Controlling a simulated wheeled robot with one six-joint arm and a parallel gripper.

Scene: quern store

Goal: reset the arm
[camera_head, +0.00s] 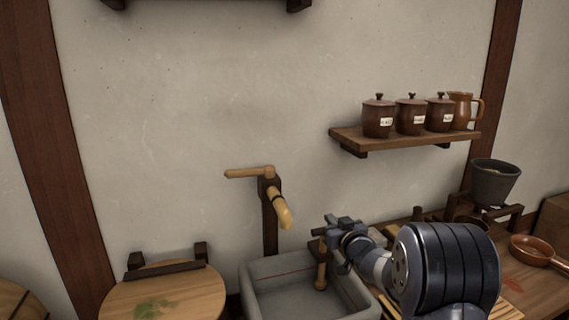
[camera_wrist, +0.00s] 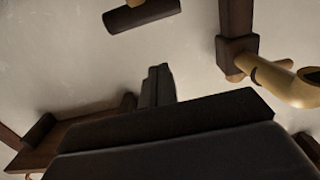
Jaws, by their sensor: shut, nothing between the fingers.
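My gripper (camera_head: 322,231) is at the end of my arm, above the right side of the grey stone basin in the head view. Its fingers are shut with nothing between them. In the wrist view my gripper (camera_wrist: 160,82) shows as dark closed fingers against the pale wall. The wooden tap (camera_head: 270,195) stands just left of my gripper in the head view, apart from it. The tap's spout also shows at the right of the wrist view (camera_wrist: 285,82).
The grey basin (camera_head: 258,300) lies below my gripper. A wall shelf (camera_head: 400,140) holds lidded jars and a jug (camera_head: 461,110). A round wooden lid or board (camera_head: 185,298) is at left. A grey pot (camera_head: 494,183) and a brown pan (camera_head: 538,252) are at right.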

